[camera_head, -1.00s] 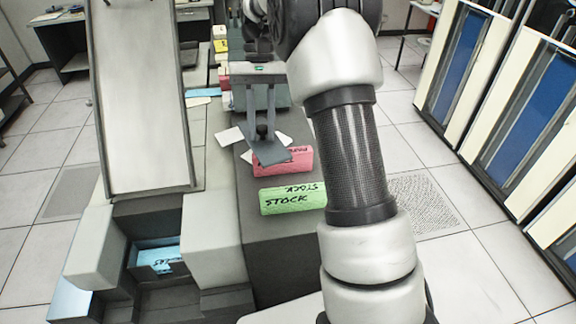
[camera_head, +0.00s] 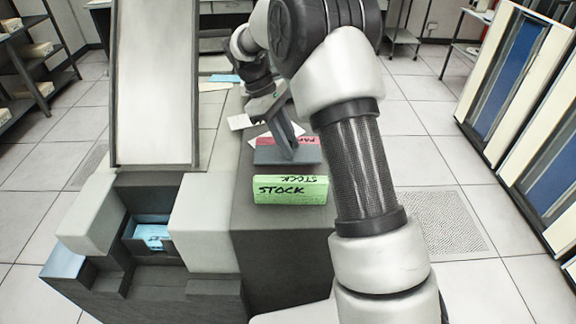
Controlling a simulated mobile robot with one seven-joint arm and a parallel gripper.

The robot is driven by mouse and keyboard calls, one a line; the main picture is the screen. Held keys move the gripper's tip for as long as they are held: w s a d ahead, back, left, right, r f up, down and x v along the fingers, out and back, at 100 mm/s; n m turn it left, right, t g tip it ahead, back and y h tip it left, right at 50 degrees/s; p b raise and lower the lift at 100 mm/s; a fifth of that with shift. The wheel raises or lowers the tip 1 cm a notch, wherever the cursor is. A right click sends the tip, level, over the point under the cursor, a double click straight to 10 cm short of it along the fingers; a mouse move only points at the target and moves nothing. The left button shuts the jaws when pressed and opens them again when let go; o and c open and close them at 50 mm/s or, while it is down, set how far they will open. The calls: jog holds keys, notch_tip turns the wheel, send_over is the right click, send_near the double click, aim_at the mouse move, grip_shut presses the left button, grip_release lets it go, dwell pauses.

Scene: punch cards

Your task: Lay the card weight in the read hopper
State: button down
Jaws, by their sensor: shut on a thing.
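The card weight (camera_head: 299,155) is a flat dark blue-grey plate. My gripper (camera_head: 284,131) is shut on it, with the hand above and behind the plate. The weight hangs over the dark machine top, behind the green STOCK card deck and in front of the pink deck, which it partly hides. Whether it touches either deck I cannot tell. At the lower left, a recessed bay (camera_head: 130,249) between pale grey blocks holds blue cards (camera_head: 152,234). A long pale sloping chute (camera_head: 155,90) rises behind it. No label shows which part is the read hopper.
The green STOCK deck (camera_head: 290,190) lies on the dark top (camera_head: 275,240). The pink deck (camera_head: 308,139) and loose white cards (camera_head: 240,121) lie behind. Cabinets (camera_head: 515,85) stand right, shelves (camera_head: 35,60) left.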

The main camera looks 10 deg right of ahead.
notch_tip(320, 180, down, 8)
jog(key=shift+f, duration=0.25)
jog(key=shift+f, duration=0.2)
jog(key=c, duration=1.5)
grip_release()
jog(key=shift+r, duration=0.1)
